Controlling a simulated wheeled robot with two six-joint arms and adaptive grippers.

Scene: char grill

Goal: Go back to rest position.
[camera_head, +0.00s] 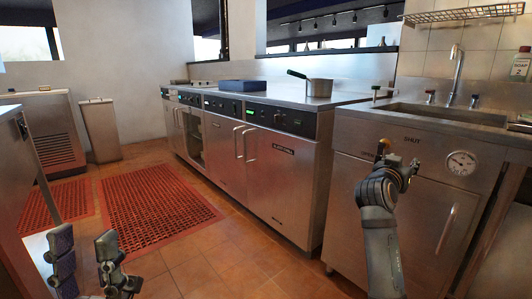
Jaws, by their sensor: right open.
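My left gripper (84,243) is low at the left of the view, over the tiled floor in front of the red mats. Its two dark fingers point up and stand apart, with nothing seen between them. My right gripper (398,160) is raised in front of the steel cabinet under the sink, just below the "SHUT" label (411,139). Its fingers are apart. A small orange-yellow piece (383,147) shows at its left fingertip; I cannot tell what it is or whether the gripper touches it.
A steel counter line (270,178) runs along the back, bearing a pot (319,88) and a blue tray (243,85). A round dial (461,163) is right of my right gripper. Red mats (155,208) cover the floor. A bin (100,130) stands at the back left.

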